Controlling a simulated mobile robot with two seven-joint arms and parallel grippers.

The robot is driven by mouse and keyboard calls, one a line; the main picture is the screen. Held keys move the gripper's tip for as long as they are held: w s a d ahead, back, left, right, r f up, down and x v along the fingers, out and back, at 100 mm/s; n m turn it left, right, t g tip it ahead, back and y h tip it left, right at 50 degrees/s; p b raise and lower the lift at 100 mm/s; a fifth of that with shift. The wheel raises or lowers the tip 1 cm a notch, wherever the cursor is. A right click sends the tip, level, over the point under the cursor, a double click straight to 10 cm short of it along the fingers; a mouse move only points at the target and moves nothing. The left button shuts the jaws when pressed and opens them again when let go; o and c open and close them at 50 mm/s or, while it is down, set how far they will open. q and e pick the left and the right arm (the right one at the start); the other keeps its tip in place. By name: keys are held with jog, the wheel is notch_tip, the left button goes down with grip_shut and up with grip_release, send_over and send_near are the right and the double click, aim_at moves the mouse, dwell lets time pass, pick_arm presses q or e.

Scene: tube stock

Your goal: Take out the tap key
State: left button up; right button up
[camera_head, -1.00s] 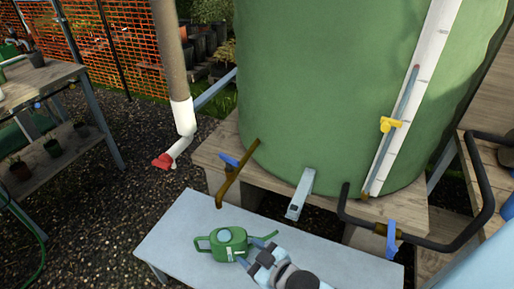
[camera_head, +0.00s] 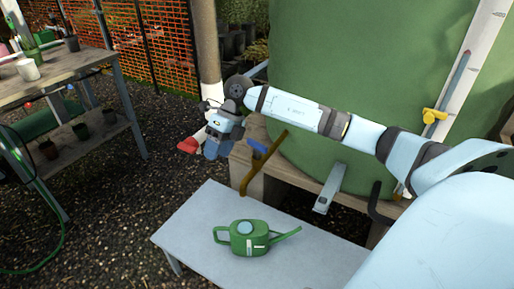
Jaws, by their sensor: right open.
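I cannot pick out a tap key for certain. A red tap handle (camera_head: 187,146) shows at the foot of the white downpipe (camera_head: 210,90), left of the green tank. My right gripper (camera_head: 213,150) is open, tilted downward, just right of the red handle. It hides most of the white outlet, and I cannot tell whether it touches it. A yellow tap handle (camera_head: 433,116) is on the tank's sight gauge. My left gripper is out of view.
A green watering can (camera_head: 249,237) stands on the low grey bench (camera_head: 195,225). The green tank (camera_head: 330,60) is behind my right arm, which spans the picture. A potting table (camera_head: 75,62) stands at left. Gravel between table and bench is clear.

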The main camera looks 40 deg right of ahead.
aim_at(257, 143)
jog(key=w+d+r+m+h+b, duration=0.1)
jog(key=d+r+h, duration=0.2)
jog(key=d, duration=0.4)
jog(key=d+r+m+h, duration=0.1)
jog(key=d+r+h, duration=0.2)
jog(key=d, duration=0.3)
jog(key=f, duration=0.2)
jog(key=f+b, duration=0.1)
jog(key=f, duration=0.2)
jog(key=d+f, duration=0.1)
jog(key=f, duration=0.2)
jog(key=shift+f, duration=0.25)
jog(key=f, duration=0.1)
jog(key=f+b, duration=0.1)
jog(key=f, duration=0.2)
jog(key=shift+s+d+f+b, duration=0.2)
jog(key=shift+s+f+b, duration=0.1)
jog(key=shift+s+b, duration=0.05)
jog(key=shift+f, duration=0.4)
grip_shut()
